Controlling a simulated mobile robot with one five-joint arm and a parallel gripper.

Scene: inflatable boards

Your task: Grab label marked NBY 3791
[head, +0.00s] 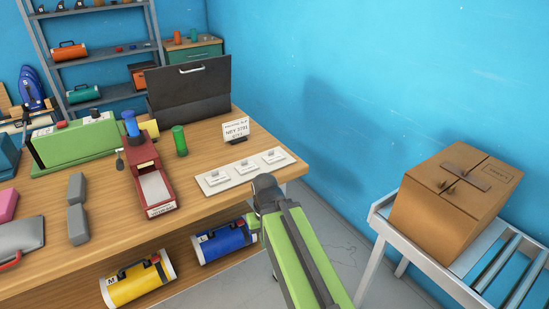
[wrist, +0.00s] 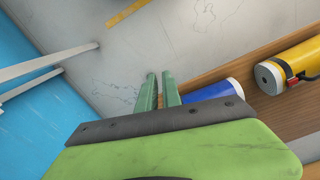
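A white card (head: 236,130) reading NBY 3791 stands upright in a dark holder on the wooden workbench, near its right end. In front of it, three small white labels lie in a row: a left one (head: 215,177), a middle one (head: 245,166) and a right one (head: 273,156). Their print is too small to read. My gripper (wrist: 161,78) has its two green fingers a little apart, with nothing between them. In the head view it is mostly hidden by my green arm, near the bench's front right edge. The wrist view shows floor and the lower shelf, no labels.
A red device (head: 148,180), a green cylinder (head: 180,141) and a black case (head: 189,87) stand left of the card. Blue (head: 223,242) and yellow (head: 138,283) rolls lie under the bench. A cardboard box (head: 455,190) sits on a roller conveyor at right.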

